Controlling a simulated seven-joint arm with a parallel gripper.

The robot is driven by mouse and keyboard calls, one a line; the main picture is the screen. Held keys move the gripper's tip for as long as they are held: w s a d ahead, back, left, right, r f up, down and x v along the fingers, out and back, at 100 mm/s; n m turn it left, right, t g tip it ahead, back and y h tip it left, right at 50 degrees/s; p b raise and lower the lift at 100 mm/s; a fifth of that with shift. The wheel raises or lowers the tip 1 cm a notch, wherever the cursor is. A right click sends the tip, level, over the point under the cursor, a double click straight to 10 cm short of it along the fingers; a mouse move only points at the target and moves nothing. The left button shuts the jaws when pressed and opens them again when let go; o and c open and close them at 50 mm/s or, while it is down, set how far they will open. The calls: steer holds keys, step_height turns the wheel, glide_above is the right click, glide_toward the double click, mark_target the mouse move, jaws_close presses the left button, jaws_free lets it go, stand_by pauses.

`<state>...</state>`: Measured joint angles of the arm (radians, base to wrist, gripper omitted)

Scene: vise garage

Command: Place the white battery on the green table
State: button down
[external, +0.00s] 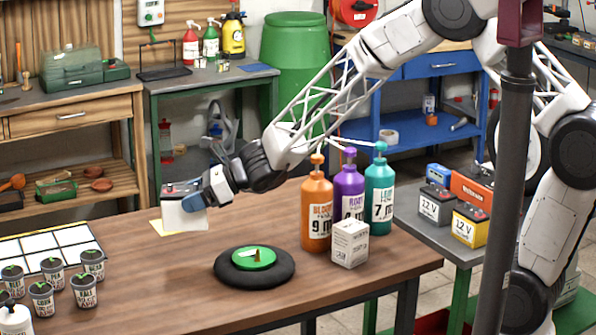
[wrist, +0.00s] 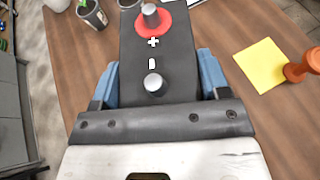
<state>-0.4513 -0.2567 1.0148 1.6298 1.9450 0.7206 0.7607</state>
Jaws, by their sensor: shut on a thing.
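The white battery (external: 184,219) has a pale body and a dark top. My gripper (external: 203,198) is shut on it and holds it above the wooden table's far left part. In the wrist view, the battery's black top (wrist: 155,40) with two round terminals sits between the blue fingers of my gripper (wrist: 158,80). Two grey-topped tables have green legs: one at the back (external: 187,82) and one at the right (external: 425,228). I cannot tell from the pictures which is the green table.
Orange (external: 316,215), purple (external: 349,190) and teal (external: 380,195) pump bottles stand beside a white box (external: 350,243). A black disc (external: 228,275) with a green centre lies nearer. Grey (external: 436,205) and yellow (external: 469,226) batteries stand on the right table.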

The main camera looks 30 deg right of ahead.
steer(key=shift+r, duration=0.1)
stand_by(0.7)
steer(key=w+d+r+m+t+h, duration=0.3)
steer(key=w+d, duration=0.3)
steer(key=d, duration=0.4)
steer(key=w+d+r+m+t+h, duration=0.2)
steer(key=w+d+r+m, duration=0.15)
steer(key=w+d, duration=0.5)
steer(key=w+d+r+m+t+h, duration=0.25)
steer(key=w+d, duration=0.25)
steer(key=d, duration=0.6)
steer(key=w+d+r+m+t+h, duration=0.1)
steer(key=d+m+h, duration=0.3)
steer(key=d, duration=0.9)
steer(key=shift+w+d+r+m+h, duration=0.3)
steer(key=shift+d+r+h, duration=0.1)
steer(key=shift+r+h, duration=0.25)
steer(key=shift+d, duration=0.1)
stand_by(1.0)
